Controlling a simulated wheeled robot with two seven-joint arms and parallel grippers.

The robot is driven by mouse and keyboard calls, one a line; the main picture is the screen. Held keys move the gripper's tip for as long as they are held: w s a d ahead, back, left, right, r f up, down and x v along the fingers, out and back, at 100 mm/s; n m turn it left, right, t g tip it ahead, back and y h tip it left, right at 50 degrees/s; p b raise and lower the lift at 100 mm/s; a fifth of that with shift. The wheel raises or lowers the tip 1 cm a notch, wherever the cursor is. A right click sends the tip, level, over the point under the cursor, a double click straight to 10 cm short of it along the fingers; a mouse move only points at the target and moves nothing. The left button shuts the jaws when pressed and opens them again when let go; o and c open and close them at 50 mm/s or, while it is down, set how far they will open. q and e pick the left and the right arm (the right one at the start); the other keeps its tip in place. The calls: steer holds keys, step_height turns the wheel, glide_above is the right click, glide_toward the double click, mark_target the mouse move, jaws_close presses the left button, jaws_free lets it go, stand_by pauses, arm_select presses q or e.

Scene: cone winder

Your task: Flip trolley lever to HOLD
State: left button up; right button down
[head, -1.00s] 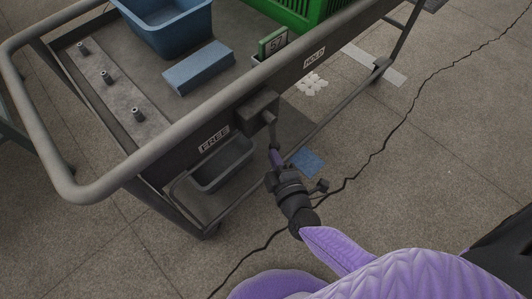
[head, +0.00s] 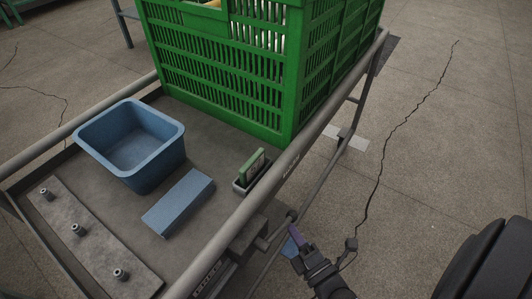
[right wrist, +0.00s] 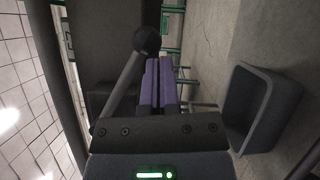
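The trolley lever is a grey rod with a dark ball knob (head: 291,215), coming out of a dark box (head: 248,238) on the trolley's side rail. It leans up and right, toward the HOLD label (head: 291,166); the FREE label (head: 208,279) is at the lower left. In the right wrist view the knob (right wrist: 147,40) is just beyond the fingertips, with its rod slanting down left. My right gripper (head: 298,240) has purple fingers pressed together, with nothing between them. It is beside the lever; I cannot tell whether it touches. My left gripper is out of view.
The trolley deck carries a green crate (head: 220,85), blue bin (head: 132,150), blue block (head: 178,202), small card holder (head: 250,172) and a plate with pegs (head: 95,240).

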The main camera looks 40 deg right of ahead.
steer(key=r+n, duration=0.1)
steer(key=d+r+n+t, duration=0.1)
steer(key=shift+w+d+r+n, duration=0.15)
steer(key=shift+w+d+n, duration=0.15)
steer(key=shift+n, duration=0.1)
steer(key=shift+w+d+r+n+t+y+p, duration=0.1)
steer(key=shift+d+r+n+t+y+p, duration=0.1)
steer(key=shift+r+n, duration=0.25)
steer(key=shift+w+d+r+n+t+y+p, duration=0.15)
steer(key=shift+r+n+t+y+p, duration=0.1)
steer(key=shift+r, duration=0.35)
steer(key=shift+s+d+r+n+t+y+p, duration=0.1)
steer(key=shift+d+r+n+t+y+p, duration=0.15)
steer(key=shift+r, duration=0.3)
steer(key=shift+w+r, duration=0.1)
